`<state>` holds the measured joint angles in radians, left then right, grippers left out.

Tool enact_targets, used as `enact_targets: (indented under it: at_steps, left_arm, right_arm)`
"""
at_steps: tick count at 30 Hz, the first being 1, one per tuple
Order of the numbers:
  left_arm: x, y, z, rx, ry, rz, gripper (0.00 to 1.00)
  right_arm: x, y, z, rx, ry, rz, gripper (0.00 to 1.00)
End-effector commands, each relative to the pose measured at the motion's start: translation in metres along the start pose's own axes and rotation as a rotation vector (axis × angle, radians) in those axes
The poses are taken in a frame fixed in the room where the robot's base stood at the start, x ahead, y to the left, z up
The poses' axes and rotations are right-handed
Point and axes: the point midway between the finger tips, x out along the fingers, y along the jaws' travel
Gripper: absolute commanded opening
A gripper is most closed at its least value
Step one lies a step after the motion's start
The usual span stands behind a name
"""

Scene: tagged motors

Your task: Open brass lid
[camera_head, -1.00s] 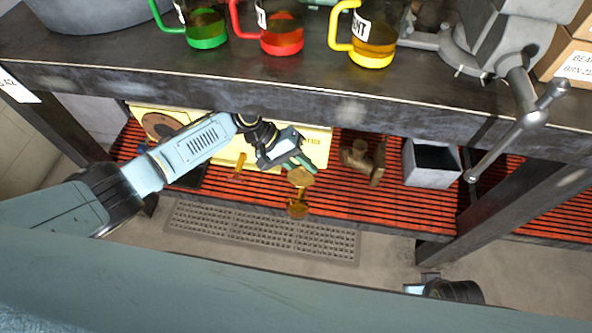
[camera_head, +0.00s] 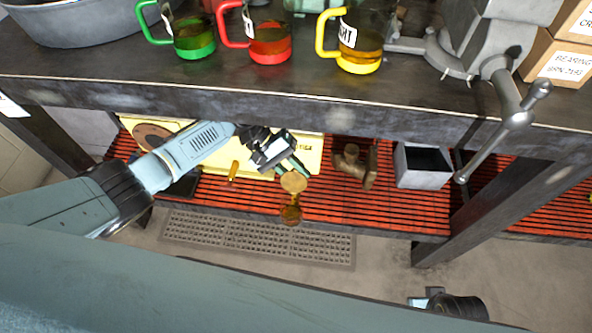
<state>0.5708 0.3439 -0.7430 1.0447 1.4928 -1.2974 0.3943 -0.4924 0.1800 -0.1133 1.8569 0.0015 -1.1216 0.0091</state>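A small brass pot (camera_head: 291,215) is at the front edge of the red slatted lower shelf. Its round brass lid (camera_head: 293,182) stands raised above it, with its flat face toward me. My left gripper (camera_head: 292,167) reaches in under the bench from the left. Its teal fingertips meet the upper edge of the lid; whether they are closed on it is too small to tell. A dark and pale-blue part of my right arm shows at the bottom right; its fingers are not visible.
A yellow case (camera_head: 312,150) lies behind the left gripper. A brown valve-like fitting (camera_head: 353,165) and a grey open box (camera_head: 424,166) stand to the right. The bench top (camera_head: 250,95) overhangs the shelf. A floor grate (camera_head: 258,238) lies in front.

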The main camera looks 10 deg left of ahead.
Motion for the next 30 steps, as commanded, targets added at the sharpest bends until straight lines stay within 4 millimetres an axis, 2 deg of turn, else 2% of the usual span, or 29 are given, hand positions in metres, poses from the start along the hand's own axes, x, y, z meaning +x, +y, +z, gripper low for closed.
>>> enact_targets:
  at_steps: [1, 4, 19, 25, 30]
  left_arm:
    - [0.001, -0.001, 0.001, -0.001, -0.002, -0.001, 0.34]
    - [0.001, 0.0, 0.0, 0.0, -0.001, -0.001, 0.45]
    - [-0.003, 0.001, 0.0, 0.001, 0.001, 0.0, 0.45]
    - [-0.017, -0.003, -0.002, -0.002, 0.002, -0.002, 0.45]
    - [-0.042, -0.028, -0.014, -0.003, 0.003, -0.003, 0.45]
  right_arm:
    - [0.0, 0.0, 0.0, 0.0, 0.0, 0.0, 0.45]
    - [0.0, 0.0, 0.0, 0.0, 0.0, 0.0, 0.45]
    - [0.001, 0.003, 0.0, 0.0, 0.0, 0.004, 0.45]
    - [0.012, 0.007, 0.008, -0.002, -0.008, 0.01, 0.45]
    - [-0.005, -0.002, -0.005, 0.002, 0.01, -0.004, 0.45]
